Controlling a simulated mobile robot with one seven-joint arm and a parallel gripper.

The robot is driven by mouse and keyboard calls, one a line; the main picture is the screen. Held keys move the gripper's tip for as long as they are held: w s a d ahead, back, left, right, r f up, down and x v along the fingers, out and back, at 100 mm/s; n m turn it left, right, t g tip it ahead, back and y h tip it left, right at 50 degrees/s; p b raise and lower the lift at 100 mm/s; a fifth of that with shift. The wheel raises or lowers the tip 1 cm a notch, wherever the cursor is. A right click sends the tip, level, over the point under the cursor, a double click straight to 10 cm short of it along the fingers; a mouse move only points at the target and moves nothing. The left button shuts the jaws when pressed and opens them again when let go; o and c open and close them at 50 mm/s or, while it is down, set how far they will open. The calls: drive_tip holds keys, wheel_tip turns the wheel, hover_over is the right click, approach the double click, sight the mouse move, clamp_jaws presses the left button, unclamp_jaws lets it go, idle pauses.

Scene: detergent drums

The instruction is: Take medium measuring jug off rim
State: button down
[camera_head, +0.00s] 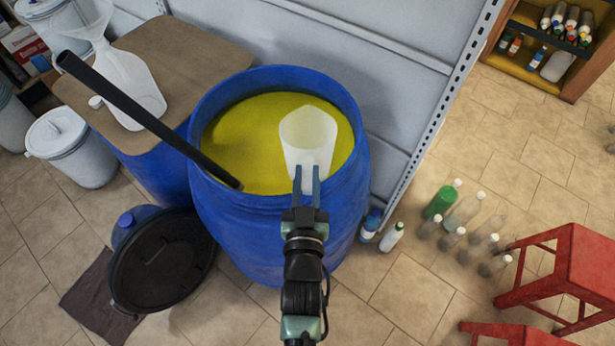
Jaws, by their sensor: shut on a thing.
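The measuring jug (308,135) is a pale, translucent white jug at the near right part of the open blue drum (268,239). Its open mouth faces up and its upper part shows against the yellow liquid (245,128). My gripper (307,184) comes from the front with its two fingers on the near side of the jug, at the drum's near rim. It is shut on the jug there. The fingers hide part of the jug's near side. I cannot tell whether the jug still touches the rim.
A black pipe (150,120) leans from the liquid over the drum's left rim. A board (190,62) bears a white container with a funnel (130,85). A black lid (160,262) lies left. Several bottles (463,210) and red stools (570,268) stand right; a grey wall is behind.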

drive_tip(key=shift+s+r+p, duration=0.1)
drive_tip(key=shift+r+p, duration=2.35)
drive_tip(key=shift+r, duration=0.8)
wheel_tip(320, 180, up, 4)
drive_tip(key=p, duration=0.3)
drive_tip(key=shift+r+p, duration=0.15)
drive_tip(key=shift+p, duration=0.2)
